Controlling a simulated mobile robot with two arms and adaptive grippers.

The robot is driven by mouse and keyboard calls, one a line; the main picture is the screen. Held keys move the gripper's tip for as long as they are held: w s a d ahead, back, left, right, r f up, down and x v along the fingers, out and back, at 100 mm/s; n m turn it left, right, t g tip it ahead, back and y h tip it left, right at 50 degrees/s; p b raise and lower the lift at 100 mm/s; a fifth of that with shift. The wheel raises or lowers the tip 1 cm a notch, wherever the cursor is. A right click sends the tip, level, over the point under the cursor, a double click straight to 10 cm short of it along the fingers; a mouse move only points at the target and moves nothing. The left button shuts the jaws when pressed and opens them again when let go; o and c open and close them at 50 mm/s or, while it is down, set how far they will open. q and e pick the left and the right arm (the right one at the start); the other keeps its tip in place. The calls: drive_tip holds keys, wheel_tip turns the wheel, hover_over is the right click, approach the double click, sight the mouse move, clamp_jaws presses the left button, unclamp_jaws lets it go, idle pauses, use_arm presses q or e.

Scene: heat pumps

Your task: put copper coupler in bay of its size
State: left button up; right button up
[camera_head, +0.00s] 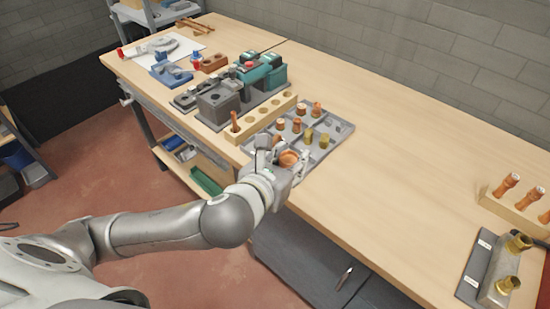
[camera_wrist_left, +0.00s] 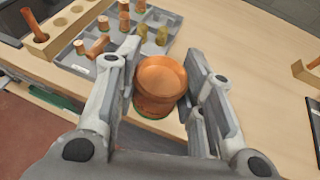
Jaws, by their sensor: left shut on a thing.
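My left gripper (camera_head: 277,163) is shut on a copper coupler (camera_head: 289,158), at the front edge of a grey compartment tray (camera_head: 340,129) on the bench. In the left wrist view the coupler (camera_wrist_left: 160,80) is a wide, short copper cup between the two fingers (camera_wrist_left: 160,92). It is held upright, with its open end towards the camera. The tray (camera_wrist_left: 70,60) lies beyond it, with smaller copper fittings (camera_wrist_left: 124,20) and brass fittings (camera_wrist_left: 143,32) standing in its bays. A copper piece (camera_wrist_left: 97,46) lies on its side. The arm hides part of the tray in the head view. My right gripper is not in view.
A wooden block with holes (camera_head: 262,119) stands left of the tray, beside a grey machine (camera_head: 218,102) and a teal tool (camera_head: 262,70). A copper rack (camera_head: 514,200) and grey brass-fitting stand (camera_head: 485,268) are at right. The bench middle (camera_head: 400,170) is clear.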

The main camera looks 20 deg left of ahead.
use_arm(q)
drive_tip(key=shift+w+a+f+b, duration=0.2)
drive_tip(key=shift+w+f+b, duration=0.2)
drive_tip(key=shift+w+b, duration=0.15)
drive_tip(key=shift+w+a+f+b, duration=0.15)
drive_tip(key=shift+w+f+b, duration=0.25)
drive_tip(key=shift+b, duration=0.2)
drive_tip(key=w+f, duration=0.2)
drive_tip(key=w, duration=0.1)
drive_tip(key=w+a+f, duration=0.1)
drive_tip(key=w+f, duration=0.2)
drive_tip(key=w, duration=0.1)
drive_tip(key=w+a+f+p, duration=0.1)
drive_tip(key=w+f, duration=0.1)
drive_tip(key=w, duration=0.2)
drive_tip(key=shift+f, duration=0.3)
drive_tip(key=shift+w+f, duration=0.2)
drive_tip(key=shift+f, duration=0.05)
wheel_tip(320, 180, down, 2)
drive_tip(key=shift+f, duration=0.2)
drive_tip(key=shift+w+f, duration=0.1)
drive_tip(key=shift+f, duration=0.3)
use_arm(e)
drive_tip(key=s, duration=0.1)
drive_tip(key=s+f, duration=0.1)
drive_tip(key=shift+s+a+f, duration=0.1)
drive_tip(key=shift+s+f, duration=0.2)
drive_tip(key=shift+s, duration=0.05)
